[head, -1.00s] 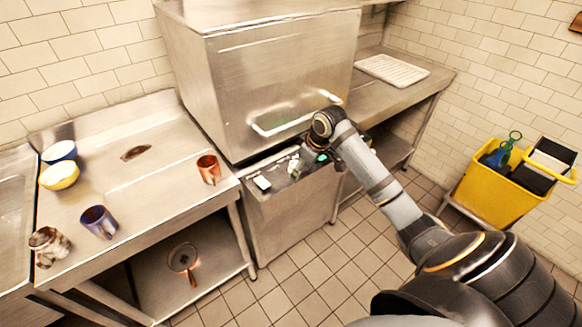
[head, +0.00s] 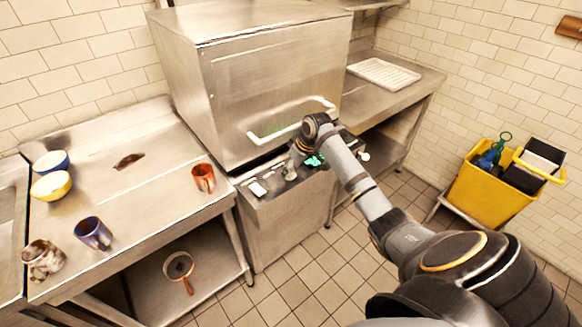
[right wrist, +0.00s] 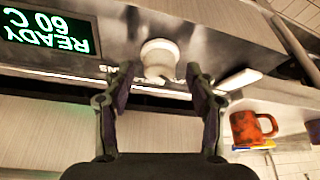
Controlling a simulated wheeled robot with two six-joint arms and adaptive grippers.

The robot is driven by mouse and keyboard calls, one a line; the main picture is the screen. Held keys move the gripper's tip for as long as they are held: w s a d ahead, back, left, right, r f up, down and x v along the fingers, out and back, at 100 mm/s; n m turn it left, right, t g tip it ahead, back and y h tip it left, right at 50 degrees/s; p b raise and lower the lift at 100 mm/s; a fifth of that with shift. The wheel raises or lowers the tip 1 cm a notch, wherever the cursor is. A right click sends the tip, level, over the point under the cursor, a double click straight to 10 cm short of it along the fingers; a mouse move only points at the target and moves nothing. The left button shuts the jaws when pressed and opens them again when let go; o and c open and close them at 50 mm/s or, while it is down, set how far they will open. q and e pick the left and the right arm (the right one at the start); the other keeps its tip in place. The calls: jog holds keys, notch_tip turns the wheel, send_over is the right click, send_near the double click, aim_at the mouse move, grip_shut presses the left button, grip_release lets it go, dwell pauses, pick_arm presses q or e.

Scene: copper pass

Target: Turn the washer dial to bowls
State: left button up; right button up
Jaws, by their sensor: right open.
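The washer is a big steel box with a light bar handle; its body (head: 275,85) stands at the centre of the head view. Its front panel has a green display (head: 314,161), reading READY 60 C upside down in the right wrist view (right wrist: 48,32). The pale round dial (right wrist: 160,58) sits beside that display, and it shows small in the head view (head: 290,173). My right gripper (right wrist: 160,84) is open, with its fingers on either side of the dial's near end; I cannot tell if they touch it. The dial's setting is not readable. My left gripper is out of view.
A copper mug (head: 203,177) stands on the left counter close to the panel; a blue mug (head: 93,233), a patterned mug and two bowls (head: 51,184) are further left. A white rack (head: 383,73) lies on the right counter. A yellow mop bucket (head: 490,200) stands right.

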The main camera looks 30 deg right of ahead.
jog(key=shift+w+f, duration=0.15)
jog(key=shift+f, duration=0.2)
jog(key=c, duration=1.1)
jog(key=shift+a+r+m+p, duration=0.1)
jog(key=shift+r+m+p, duration=0.25)
jog(key=shift+p, duration=0.4)
jog(key=shift+c, duration=0.2)
jog(key=m+h+p, duration=0.1)
jog(key=m+p, duration=0.2)
jog(key=p, duration=0.1)
jog(key=m+h+p, duration=0.1)
jog(key=m+p, duration=0.2)
jog(key=p, duration=0.2)
jog(key=shift+a+m+h, duration=0.2)
jog(key=shift+m+h, duration=0.05)
jog(key=shift+h, duration=0.15)
jog(key=shift+f+m+h+p, duration=0.15)
jog(key=shift+m+h+p, duration=0.5)
jog(key=shift+m, duration=0.55)
jog(key=shift+w+a+m+g+p, duration=0.1)
jog(key=shift+m+g+p, duration=0.3)
jog(key=shift+m, duration=0.7)
jog(key=shift+f+h, duration=0.1)
jog(key=shift+h, duration=0.15)
